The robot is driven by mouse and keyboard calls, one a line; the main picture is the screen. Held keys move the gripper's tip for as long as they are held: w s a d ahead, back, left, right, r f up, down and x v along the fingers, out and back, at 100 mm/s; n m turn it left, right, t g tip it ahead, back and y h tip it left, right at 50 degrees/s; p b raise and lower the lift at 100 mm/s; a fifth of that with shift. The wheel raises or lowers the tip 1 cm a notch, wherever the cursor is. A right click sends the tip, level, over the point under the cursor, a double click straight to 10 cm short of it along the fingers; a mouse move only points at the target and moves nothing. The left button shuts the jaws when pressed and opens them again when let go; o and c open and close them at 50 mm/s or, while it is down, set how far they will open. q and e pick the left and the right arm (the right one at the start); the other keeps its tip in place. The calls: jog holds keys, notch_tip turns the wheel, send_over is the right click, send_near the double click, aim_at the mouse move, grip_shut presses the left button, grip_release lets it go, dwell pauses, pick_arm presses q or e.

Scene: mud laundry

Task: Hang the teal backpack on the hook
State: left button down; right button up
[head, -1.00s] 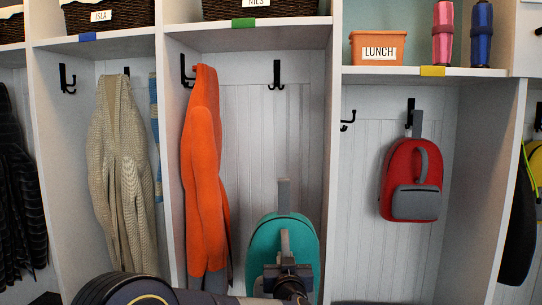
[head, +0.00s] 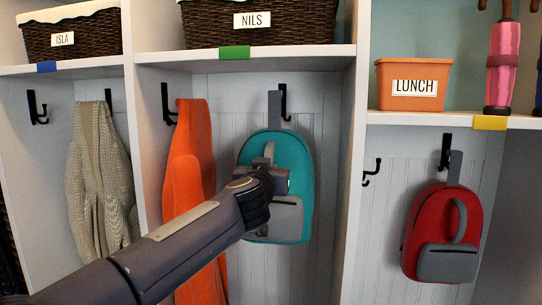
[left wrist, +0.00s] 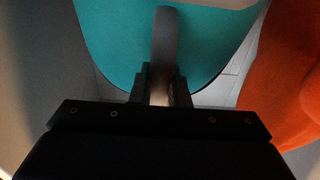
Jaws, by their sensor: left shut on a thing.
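The teal backpack (head: 298,165) is upright in the middle cubby in the head view, with a grey front pocket and a grey top loop (head: 274,108). My left gripper (head: 268,172) is shut on the backpack's grey front handle; the left wrist view shows the fingers (left wrist: 163,90) closed around this grey strap (left wrist: 165,40) against the teal fabric (left wrist: 115,40). A black hook (head: 284,98) on the cubby's back wall is just right of the top loop. I cannot tell whether the loop is over the hook. My right gripper is not in view.
An orange garment (head: 187,160) hangs left of the backpack in the same cubby. A divider (head: 350,170) stands to its right, with a red backpack (head: 440,225) beyond. A shelf (head: 250,58) with a NILS basket (head: 262,20) is above.

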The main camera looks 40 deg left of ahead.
aim_at(274, 162)
pick_arm(q)
jog(key=shift+r, duration=0.3)
jog(key=shift+x, duration=1.05)
jog(key=shift+b+x, duration=0.4)
jog(key=shift+x, duration=0.9)
jog(key=shift+p+x, duration=1.2)
jog(key=shift+x, duration=0.85)
jog(key=shift+s+d+r, duration=0.15)
jog(key=shift+s+d, duration=0.05)
jog(key=shift+s, duration=0.05)
jog(key=shift+f, duration=0.6)
jog(key=shift+f, duration=0.15)
